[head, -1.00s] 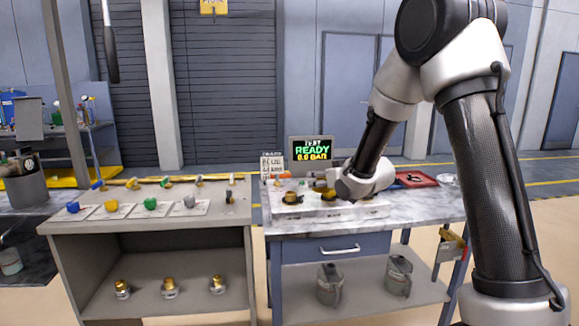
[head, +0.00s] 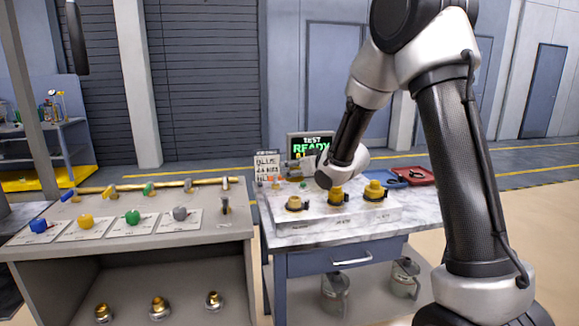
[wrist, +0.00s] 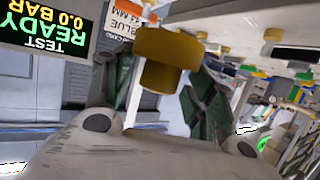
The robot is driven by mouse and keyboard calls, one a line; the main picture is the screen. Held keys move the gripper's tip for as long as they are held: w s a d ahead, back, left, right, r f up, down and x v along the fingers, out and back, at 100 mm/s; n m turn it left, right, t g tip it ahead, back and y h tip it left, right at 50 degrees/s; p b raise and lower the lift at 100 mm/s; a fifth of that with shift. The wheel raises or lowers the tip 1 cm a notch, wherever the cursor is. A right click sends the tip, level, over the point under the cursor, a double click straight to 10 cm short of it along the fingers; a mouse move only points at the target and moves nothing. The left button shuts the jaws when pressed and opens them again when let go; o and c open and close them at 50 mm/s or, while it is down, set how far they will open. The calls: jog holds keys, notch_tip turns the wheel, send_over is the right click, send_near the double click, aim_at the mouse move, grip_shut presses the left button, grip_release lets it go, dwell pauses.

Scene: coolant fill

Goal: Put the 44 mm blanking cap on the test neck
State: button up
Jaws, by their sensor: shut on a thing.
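My gripper (wrist: 160,78) is shut on a brass-yellow stepped cap (wrist: 166,50), with a finger on each side of its narrower part; its size cannot be read. In the head view my wrist is above the back of the marble-topped bench, and the fingers and held cap cannot be made out clearly. Three brass caps, left (head: 297,203), middle (head: 337,196) and right (head: 375,190), stand on a pale labelled block. I cannot pick out the test neck with certainty. A screen (head: 311,145) reads "TEST READY"; the wrist view (wrist: 42,32) adds 0.0 BAR.
A sign (head: 267,165) next to the screen reads BLUE 44 MM. The left bench carries blue (head: 38,226), yellow (head: 86,221), green (head: 132,217) and grey (head: 180,213) pieces on cards. A red tray (head: 416,176) lies at the bench's right. Brass fittings and jugs stand below.

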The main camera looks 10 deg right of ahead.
send_over(295, 198)
jog(key=shift+f, duration=2.9)
jog(key=shift+f, duration=1.35)
jog(key=o, duration=1)
jog(key=v, duration=0.7)
jog(key=shift+s, duration=0.25)
